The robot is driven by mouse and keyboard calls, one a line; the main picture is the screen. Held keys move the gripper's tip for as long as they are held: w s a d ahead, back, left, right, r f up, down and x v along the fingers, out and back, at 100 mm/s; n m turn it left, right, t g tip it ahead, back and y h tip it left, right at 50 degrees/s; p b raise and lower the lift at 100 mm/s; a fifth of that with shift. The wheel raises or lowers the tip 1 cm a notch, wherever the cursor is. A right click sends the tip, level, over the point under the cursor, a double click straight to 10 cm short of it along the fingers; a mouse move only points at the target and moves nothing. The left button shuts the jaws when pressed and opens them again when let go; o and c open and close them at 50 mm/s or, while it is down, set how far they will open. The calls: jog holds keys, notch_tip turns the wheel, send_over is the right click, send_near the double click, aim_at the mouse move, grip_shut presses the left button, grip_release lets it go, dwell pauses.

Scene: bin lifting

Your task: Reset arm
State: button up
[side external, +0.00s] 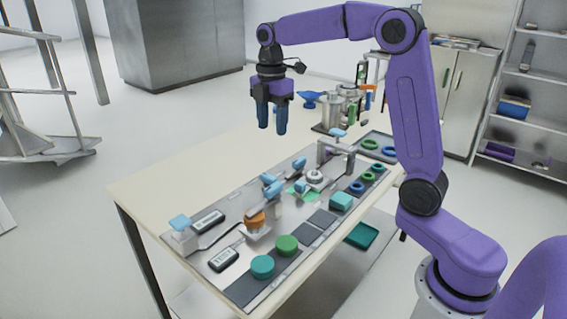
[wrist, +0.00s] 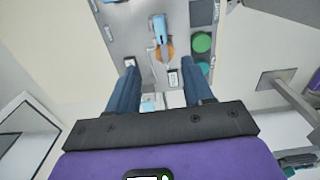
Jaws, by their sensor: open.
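My purple arm holds my gripper (side external: 272,115) high above the back part of the table (side external: 150,184), fingers pointing down. The two blue fingers are parted with nothing between them, and nothing touches them. In the wrist view my gripper (wrist: 161,92) shows open, with its fingers apart over the work board (wrist: 133,38). On that board (side external: 213,241) sits an orange round piece (side external: 256,219) below a light-blue handle (side external: 270,190). The handle (wrist: 159,28) also shows in the wrist view.
A teal disc (side external: 262,266) and a green disc (side external: 287,245) lie near the board's front edge. A teal block (side external: 340,201) and several rings stand further right. A metal canister (side external: 335,110) with tools stands at the back. The table's left side is bare.

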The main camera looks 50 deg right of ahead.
jog(key=s+a+f+m, duration=0.25)
jog(key=s+a, duration=0.25)
jog(key=s, duration=0.7)
jog(key=s+a+f+m, duration=0.2)
jog(key=s+a+f, duration=0.25)
jog(key=s, duration=0.75)
jog(key=s+d+f+m, duration=0.1)
jog(key=s+f, duration=0.1)
jog(key=s, duration=0.6)
jog(key=shift+s+d+f, duration=0.3)
jog(key=shift+s+d, duration=0.05)
jog(key=shift+d, duration=0.05)
